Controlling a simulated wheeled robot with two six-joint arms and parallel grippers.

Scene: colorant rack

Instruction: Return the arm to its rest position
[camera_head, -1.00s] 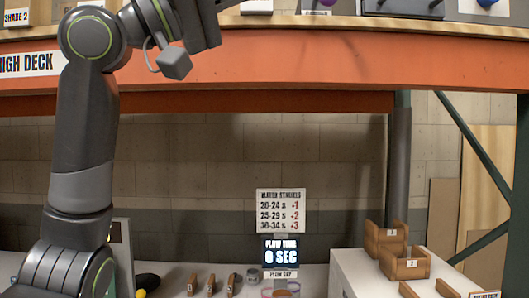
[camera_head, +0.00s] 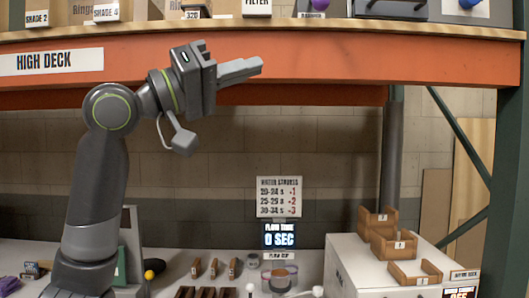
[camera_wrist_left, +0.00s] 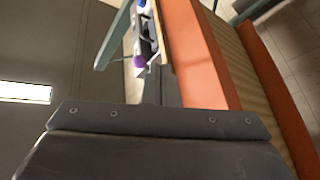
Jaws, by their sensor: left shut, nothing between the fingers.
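My left arm rises from the lower left of the head view. Its left gripper (camera_head: 256,67) is shut and empty, its fingers pointing right in front of the orange beam (camera_head: 330,64) of the high deck. It appears apart from the beam, though the depth gap is hard to judge. The orange beam (camera_wrist_left: 200,55) also shows there, running down the middle. My right gripper is not in view.
The high deck above carries labelled items, among them a purple knob (camera_head: 320,5) and a blue knob (camera_head: 468,3). Below stand a flow time display (camera_head: 280,235), several brown blocks (camera_head: 213,268), and a white cabinet (camera_head: 345,268) with wooden holders (camera_head: 393,247). Space right of the gripper looks clear.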

